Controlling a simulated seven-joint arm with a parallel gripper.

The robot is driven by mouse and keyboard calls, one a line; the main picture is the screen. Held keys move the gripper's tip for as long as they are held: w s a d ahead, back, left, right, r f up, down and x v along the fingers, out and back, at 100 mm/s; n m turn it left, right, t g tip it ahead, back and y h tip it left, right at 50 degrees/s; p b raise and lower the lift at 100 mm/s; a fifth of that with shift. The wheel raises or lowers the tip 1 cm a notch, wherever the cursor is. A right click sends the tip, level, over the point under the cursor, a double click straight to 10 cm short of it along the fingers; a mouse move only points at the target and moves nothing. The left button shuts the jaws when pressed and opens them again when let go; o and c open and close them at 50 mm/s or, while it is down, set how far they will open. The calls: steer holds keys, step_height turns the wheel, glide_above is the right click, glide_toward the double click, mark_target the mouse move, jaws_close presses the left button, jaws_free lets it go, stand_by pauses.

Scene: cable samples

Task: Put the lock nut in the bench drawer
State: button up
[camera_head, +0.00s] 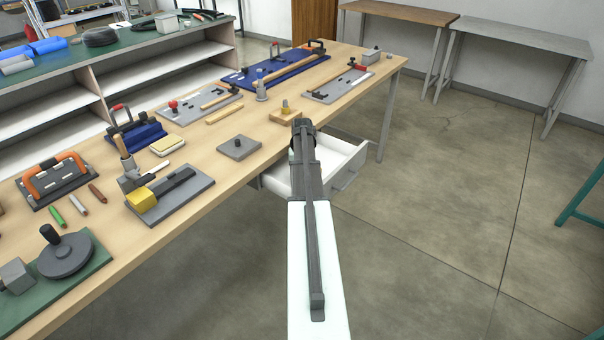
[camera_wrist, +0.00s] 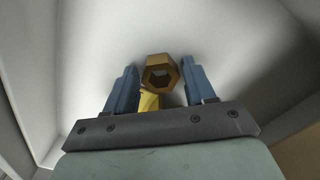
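The lock nut, a brass-coloured hexagonal nut (camera_wrist: 160,73), shows in the wrist view between and slightly beyond the fingertips of my gripper (camera_wrist: 158,66). The two blue-grey fingers are spread, with a narrow gap visible on each side of the nut. A yellow piece (camera_wrist: 149,101) shows just below the nut, partly hidden by the gripper. Pale drawer surfaces surround them; I cannot tell whether the nut touches the drawer floor. In the head view the bench drawer (camera_head: 346,158) is pulled out under the bench. My arm hides the gripper and nut there.
The wooden bench (camera_head: 215,165) carries several tools and fixtures. A small wooden block with a peg (camera_head: 285,114) stands near the edge above the drawer, beside a grey plate (camera_head: 239,147). The floor right of the drawer is clear.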

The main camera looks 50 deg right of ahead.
steer(key=shift+r, duration=0.1)
step_height(320, 180, up, 12)
stand_by(0.8)
stand_by(1.3)
